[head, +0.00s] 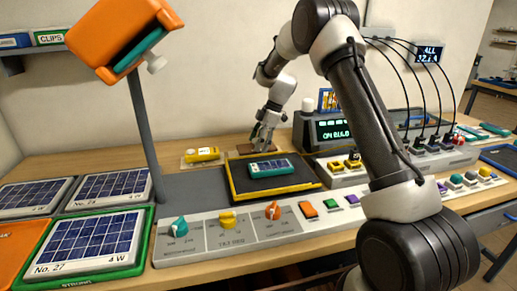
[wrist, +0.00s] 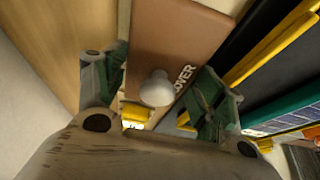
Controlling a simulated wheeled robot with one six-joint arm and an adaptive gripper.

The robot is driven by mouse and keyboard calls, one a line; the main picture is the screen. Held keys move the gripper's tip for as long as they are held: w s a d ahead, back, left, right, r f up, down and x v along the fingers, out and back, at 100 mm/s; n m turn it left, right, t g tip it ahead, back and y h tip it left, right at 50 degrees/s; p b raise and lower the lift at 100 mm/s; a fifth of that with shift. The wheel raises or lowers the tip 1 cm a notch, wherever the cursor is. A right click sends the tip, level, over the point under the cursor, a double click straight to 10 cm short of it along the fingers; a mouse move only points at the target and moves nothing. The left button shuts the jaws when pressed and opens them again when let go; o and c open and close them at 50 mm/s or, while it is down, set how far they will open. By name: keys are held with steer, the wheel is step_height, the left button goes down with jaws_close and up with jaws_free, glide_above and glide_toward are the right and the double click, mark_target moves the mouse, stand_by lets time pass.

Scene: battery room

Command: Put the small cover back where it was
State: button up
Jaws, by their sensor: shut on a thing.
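The small cover (wrist: 185,45) is a brown plate with a pale round knob (wrist: 157,88) and the word COVER on it. In the wrist view it lies between the two fingers of my gripper (wrist: 160,95), which is shut on it; whether the fingers press on the knob or the plate's edges is hard to tell. In the head view my gripper (head: 264,138) points down at the back of the bench, just behind the yellow-rimmed black tray (head: 303,184). The cover is mostly hidden there.
A small teal-framed solar panel (head: 270,167) lies in the tray. A display unit (head: 327,133) stands to the right. A lamp (head: 125,35) on a post and larger panels (head: 88,243) are at left. Knobs line the front strip (head: 240,232).

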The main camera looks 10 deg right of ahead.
steer(key=shift+f, duration=1.15)
steer(key=shift+f, duration=0.15)
steer(key=o, duration=1.1)
